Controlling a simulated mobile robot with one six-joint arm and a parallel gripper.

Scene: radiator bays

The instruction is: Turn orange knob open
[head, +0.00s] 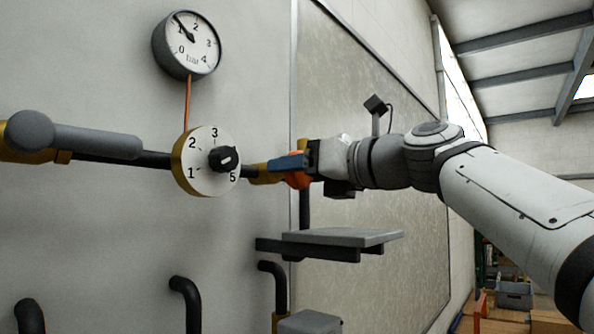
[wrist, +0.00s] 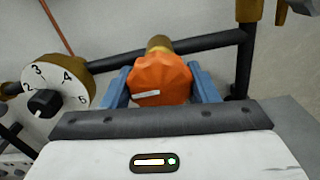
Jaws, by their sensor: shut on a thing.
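The orange knob (wrist: 160,78) is a faceted cap on a brass fitting, with a white mark on its face. It sits on the dark pipe run along the wall. The blue fingers of my gripper (wrist: 161,88) lie on both sides of it and are shut on it. In the head view my gripper (head: 291,164) reaches in from the right, and only part of the orange knob (head: 298,181) shows below the near finger. How far the knob is turned cannot be told.
A white numbered dial (head: 197,164) with a black pointer knob sits just left of my gripper. A pressure gauge (head: 193,54) is above it. A grey lever handle (head: 85,140) is further left. A grey shelf (head: 345,237) juts out below my gripper.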

